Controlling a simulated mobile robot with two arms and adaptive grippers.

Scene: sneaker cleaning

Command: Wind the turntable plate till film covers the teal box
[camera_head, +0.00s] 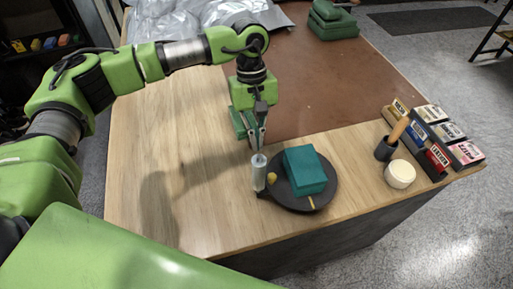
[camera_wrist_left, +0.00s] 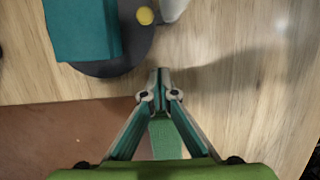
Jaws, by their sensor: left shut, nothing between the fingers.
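The dark round turntable plate (camera_head: 328,192) lies near the table's front edge. The teal box (camera_head: 308,168) sits on it, its top and sides bare of film as far as I see; part of it shows in the left wrist view (camera_wrist_left: 80,28). A yellow knob (camera_head: 271,179) is on the plate's left side. A pale upright cylinder (camera_head: 259,173), perhaps the film roll, stands at the plate's left edge. My left gripper (camera_head: 260,146) is shut and empty, fingers pointing down, behind the cylinder and apart from the box; its tips show in the wrist view (camera_wrist_left: 159,76). My right gripper is not visible.
To the right stand a dark cup with a wooden-handled tool (camera_head: 386,149), a round cream jar (camera_head: 400,174) and several small boxes (camera_head: 466,153). Folded green cloths (camera_head: 333,22) and clear plastic (camera_head: 230,14) lie at the back. The wooden tabletop (camera_head: 150,215) at left is clear.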

